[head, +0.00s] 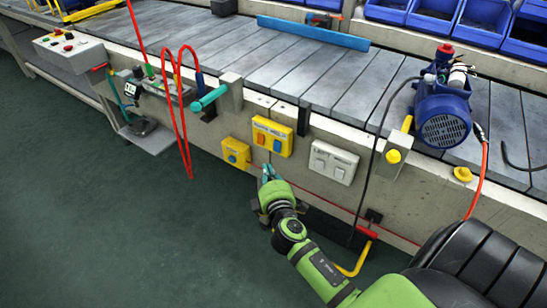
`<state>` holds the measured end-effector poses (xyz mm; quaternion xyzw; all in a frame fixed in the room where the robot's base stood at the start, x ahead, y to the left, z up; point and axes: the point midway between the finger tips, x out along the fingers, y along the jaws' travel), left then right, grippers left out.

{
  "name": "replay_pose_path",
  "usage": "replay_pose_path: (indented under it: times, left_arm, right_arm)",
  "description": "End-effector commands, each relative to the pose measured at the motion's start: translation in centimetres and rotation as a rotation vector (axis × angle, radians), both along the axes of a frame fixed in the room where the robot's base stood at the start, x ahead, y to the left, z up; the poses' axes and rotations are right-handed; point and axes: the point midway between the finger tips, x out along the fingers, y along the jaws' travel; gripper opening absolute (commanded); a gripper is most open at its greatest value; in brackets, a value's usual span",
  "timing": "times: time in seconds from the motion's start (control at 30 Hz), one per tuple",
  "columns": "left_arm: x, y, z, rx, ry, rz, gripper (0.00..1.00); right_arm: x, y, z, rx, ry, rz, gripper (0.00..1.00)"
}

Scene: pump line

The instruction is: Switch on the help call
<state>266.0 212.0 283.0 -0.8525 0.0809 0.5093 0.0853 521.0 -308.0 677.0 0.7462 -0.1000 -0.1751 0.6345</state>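Three control boxes are fixed to the pale side of the conveyor in the head view. A small yellow box (236,153) with a round knob is lowest at the left. A larger yellow box (272,136) with blue and orange parts is above and right of it. A white double switch box (333,162) is further right. I cannot read which is the help call, nor any switch position. My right gripper (268,173) is just below the yellow boxes, with teal fingertips close to the panel. Whether it touches is unclear, and its finger opening is too small to tell. My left gripper is out of view.
A blue pump (443,112) stands on the conveyor (320,80) at the right. A red hose loop (185,120) hangs at the left. The green floor at left is clear.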

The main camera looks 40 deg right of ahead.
Motion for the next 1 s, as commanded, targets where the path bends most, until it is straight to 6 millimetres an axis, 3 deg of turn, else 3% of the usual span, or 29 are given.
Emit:
replay_pose_path:
  times: [0.17, 0.43, 1.0]
  left_arm:
    - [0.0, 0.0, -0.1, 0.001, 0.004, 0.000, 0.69]
    - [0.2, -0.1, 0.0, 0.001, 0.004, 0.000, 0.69]
    - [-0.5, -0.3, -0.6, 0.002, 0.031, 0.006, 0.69]
  right_arm:
    - [3.4, -1.6, -0.5, -0.001, 0.000, -0.002, 0.00]
    - [4.3, -4.5, -1.1, 0.000, 0.000, 0.001, 0.00]
    - [4.5, -4.9, -1.6, -0.012, -0.006, 0.001, 0.00]
